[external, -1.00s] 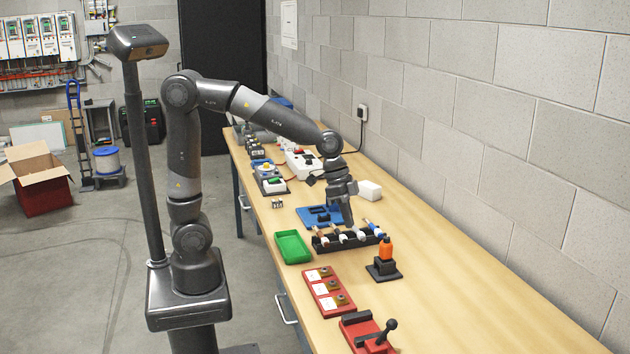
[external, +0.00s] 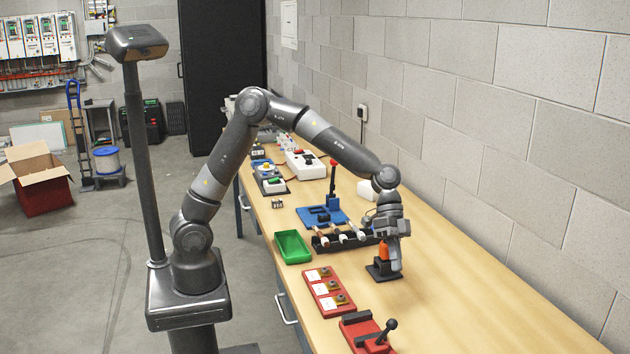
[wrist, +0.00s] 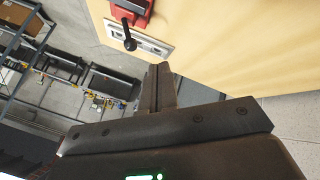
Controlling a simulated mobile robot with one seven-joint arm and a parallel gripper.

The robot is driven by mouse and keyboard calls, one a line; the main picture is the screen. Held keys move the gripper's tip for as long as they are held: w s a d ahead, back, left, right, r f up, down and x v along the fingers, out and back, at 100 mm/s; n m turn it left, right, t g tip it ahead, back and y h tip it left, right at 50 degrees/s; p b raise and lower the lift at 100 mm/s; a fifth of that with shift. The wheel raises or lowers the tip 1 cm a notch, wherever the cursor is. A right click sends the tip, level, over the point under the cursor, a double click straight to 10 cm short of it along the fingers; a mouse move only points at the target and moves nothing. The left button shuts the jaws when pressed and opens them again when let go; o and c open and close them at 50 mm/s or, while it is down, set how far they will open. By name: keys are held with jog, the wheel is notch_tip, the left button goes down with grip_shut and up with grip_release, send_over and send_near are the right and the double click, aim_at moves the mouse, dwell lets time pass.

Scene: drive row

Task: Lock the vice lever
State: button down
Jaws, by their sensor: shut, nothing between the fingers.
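The red vice (external: 366,337) stands at the near end of the workbench, with a black lever (external: 386,331) ending in a round knob and tilted up to the right. In the wrist view the red vice (wrist: 136,8) is at the top edge, and its lever (wrist: 128,35) points down the picture. My gripper (external: 396,266) is shut and empty.
The orange bottle (external: 384,251) is partly hidden by my gripper. Red plate with tags (external: 329,293), green tray (external: 293,247), black rack (external: 343,240) and blue fixture (external: 309,217) with a red-tipped upright lever (external: 333,178) stand along the bench. The bench's right side is clear.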

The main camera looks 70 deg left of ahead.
send_near(386, 333)
jog(key=shift+w+d+f, duration=1.1)
jog(key=shift+w+f, duration=0.35)
jog(key=shift+f, duration=0.7)
